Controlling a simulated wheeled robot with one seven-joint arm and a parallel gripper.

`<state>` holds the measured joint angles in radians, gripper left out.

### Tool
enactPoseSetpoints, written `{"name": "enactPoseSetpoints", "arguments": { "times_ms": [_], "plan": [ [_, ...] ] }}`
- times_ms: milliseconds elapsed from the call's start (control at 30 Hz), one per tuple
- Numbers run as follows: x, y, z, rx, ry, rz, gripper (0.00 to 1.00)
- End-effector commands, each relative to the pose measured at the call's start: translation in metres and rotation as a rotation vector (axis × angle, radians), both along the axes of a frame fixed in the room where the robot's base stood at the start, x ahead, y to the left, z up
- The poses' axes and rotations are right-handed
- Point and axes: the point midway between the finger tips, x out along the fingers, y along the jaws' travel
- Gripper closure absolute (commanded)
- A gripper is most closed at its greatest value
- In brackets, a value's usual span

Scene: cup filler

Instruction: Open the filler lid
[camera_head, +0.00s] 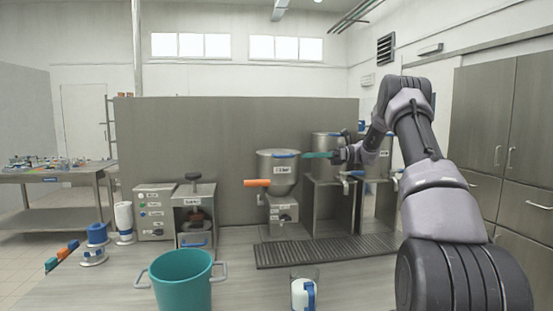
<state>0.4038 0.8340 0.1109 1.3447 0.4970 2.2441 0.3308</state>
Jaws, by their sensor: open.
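The nearest filler is a steel hopper (278,172) with a label on its front, standing on a valve body at the back of the counter. An orange handle (257,183) sticks out to its left. A blue strip (286,155) shows at its top rim; I cannot tell whether this belongs to a lid. A second steel hopper (325,142) stands behind and to the right, with a teal handle (318,155) in front of it. My gripper (345,153) is open, near the right end of the teal handle. Its fingers are small and dark, and I cannot tell whether they touch the handle.
A teal pot (181,284) and a clear container with a white and blue item (304,293) stand at the front. A black drip grate (325,251) lies before the fillers. Steel machines (154,212) stand at left. My arm covers the right side.

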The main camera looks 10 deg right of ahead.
Motion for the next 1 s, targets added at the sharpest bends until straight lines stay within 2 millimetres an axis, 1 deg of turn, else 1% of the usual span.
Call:
{"name": "enactPoseSetpoints", "arguments": {
  "times_ms": [67, 167, 500, 600, 800, 1000],
  "plan": [
    [0.003, 0.001, -0.002, 0.014, 0.009, -0.003, 0.55],
    [0.003, 0.012, -0.002, 0.016, 0.010, -0.002, 0.55],
    [0.002, 0.075, -0.001, 0.013, 0.009, -0.001, 0.55],
    [0.002, 0.089, -0.002, 0.013, 0.009, -0.002, 0.55],
    [0.002, 0.104, -0.002, 0.013, 0.009, -0.004, 0.55],
    [0.002, 0.105, -0.002, 0.013, 0.009, -0.004, 0.55]
  ]
}}
